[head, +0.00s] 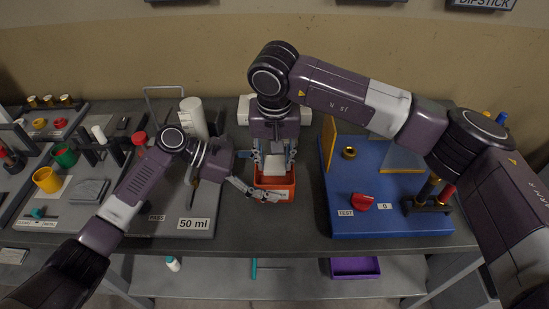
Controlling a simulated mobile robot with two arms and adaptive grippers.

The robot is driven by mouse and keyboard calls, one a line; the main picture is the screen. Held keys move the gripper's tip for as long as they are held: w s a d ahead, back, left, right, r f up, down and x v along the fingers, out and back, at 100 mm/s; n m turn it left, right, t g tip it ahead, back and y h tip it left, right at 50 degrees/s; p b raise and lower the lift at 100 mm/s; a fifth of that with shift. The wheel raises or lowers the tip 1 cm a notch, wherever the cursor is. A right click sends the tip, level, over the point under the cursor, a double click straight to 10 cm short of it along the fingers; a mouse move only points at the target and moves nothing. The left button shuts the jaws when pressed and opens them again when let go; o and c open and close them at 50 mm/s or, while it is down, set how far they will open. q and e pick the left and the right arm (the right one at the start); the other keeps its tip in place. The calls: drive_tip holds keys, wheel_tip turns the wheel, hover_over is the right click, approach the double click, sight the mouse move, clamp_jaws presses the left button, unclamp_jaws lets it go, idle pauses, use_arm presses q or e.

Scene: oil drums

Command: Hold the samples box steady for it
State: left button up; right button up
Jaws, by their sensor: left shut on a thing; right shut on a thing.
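The samples box (287,181), a small open orange box, stands on the grey bench in the middle of the head view. My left gripper (265,195) reaches in from the left and is shut on the box's near side. My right gripper (274,160) points down over the box from behind. Its fingers are shut on a pale thing (273,157), too small and partly covered to identify, just above or within the box's opening. The inside of the box is mostly hidden by the gripper and what it holds.
A blue board (400,222) with a red part (361,202) and a brass fitting (348,153) lies right of the box. Left stand a grey "50 ml" tray (140,226), a white cylinder (193,117) and a yellow cup (46,180). A purple tray (355,268) sits on the lower shelf.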

drive_tip(key=shift+f, duration=0.15)
drive_tip(key=shift+f, duration=1.75)
drive_tip(key=o, duration=0.9)
drive_tip(key=r, duration=0.4)
drive_tip(key=s+r, duration=0.1)
drive_tip(key=r, duration=0.7)
drive_tip(key=shift+s, duration=0.4)
